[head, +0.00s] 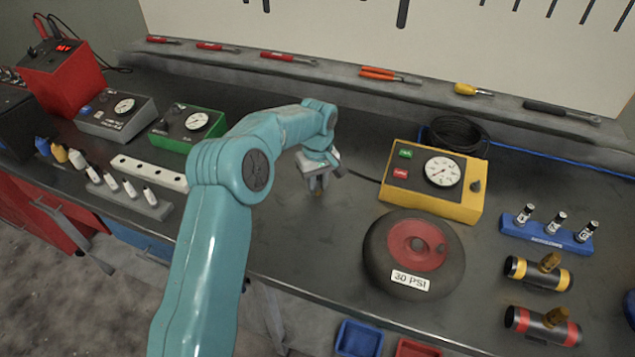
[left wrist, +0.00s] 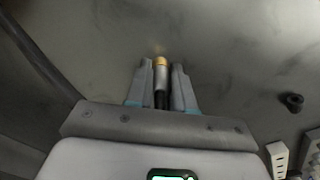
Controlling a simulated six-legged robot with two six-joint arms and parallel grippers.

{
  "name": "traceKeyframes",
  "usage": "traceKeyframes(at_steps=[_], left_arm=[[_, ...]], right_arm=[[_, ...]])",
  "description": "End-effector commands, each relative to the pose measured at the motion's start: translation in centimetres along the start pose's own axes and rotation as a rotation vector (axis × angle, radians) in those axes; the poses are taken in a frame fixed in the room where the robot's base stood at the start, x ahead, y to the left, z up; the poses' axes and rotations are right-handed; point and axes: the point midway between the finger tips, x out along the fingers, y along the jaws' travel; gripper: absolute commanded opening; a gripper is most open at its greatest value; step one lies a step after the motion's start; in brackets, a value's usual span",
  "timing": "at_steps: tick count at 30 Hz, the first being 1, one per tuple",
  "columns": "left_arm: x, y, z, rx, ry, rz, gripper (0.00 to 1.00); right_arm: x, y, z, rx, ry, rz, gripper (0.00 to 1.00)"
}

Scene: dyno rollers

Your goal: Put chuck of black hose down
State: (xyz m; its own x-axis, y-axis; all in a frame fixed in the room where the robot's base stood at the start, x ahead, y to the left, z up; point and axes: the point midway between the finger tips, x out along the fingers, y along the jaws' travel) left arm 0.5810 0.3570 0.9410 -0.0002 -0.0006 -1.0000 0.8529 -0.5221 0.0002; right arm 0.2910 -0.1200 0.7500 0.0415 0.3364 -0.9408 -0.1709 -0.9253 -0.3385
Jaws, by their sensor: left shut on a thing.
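My left gripper (head: 318,188) is over the bare middle of the bench, left of the yellow gauge box (head: 472,203). In the left wrist view the gripper (left wrist: 162,85) is shut on the chuck (left wrist: 161,63), a slim piece with a brass-coloured tip and a dark body between the fingers. In the head view the fingers mostly hide the chuck. Its tip is close to the bench top; I cannot tell whether it touches. The black hose (head: 455,133) lies coiled behind the gauge box, and a thin dark length shows left of the box. My right gripper is not in view.
A round black tyre-like roller (head: 380,262) marked 30 PSI stands right of my gripper. A white block with holes (head: 149,173) and a green meter (head: 188,127) are to the left. A blue rack (head: 546,236) is at right. Bench around the gripper is clear.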

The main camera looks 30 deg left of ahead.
Motion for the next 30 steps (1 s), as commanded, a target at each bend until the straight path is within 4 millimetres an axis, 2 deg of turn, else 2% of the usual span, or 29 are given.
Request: traceKeyframes(at_steps=[7, 8, 10, 18, 22, 26, 30], left_arm=[[0.5, 0.0, 0.0, 0.000, 0.000, 0.000, 0.00], [0.4, 0.0, 0.0, 0.000, 0.000, 0.000, 0.25], [0.3, 0.0, 0.0, 0.000, 0.000, 0.000, 0.48], [0.3, 0.0, 0.0, 0.000, -0.001, 0.000, 0.48], [-0.6, 0.1, 0.0, 0.000, 0.001, 0.001, 0.48], [-3.0, 0.1, -0.1, 0.000, 0.003, 0.004, 0.48], [-6.5, 0.1, 0.0, 0.000, 0.003, 0.004, 0.48]], right_arm=[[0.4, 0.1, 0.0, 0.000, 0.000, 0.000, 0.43], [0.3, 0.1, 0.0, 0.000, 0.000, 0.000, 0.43], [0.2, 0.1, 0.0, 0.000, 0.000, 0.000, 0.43], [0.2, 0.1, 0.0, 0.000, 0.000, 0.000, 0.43], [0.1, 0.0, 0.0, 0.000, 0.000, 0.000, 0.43], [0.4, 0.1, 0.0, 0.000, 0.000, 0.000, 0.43], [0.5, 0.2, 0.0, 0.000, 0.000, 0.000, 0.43]])
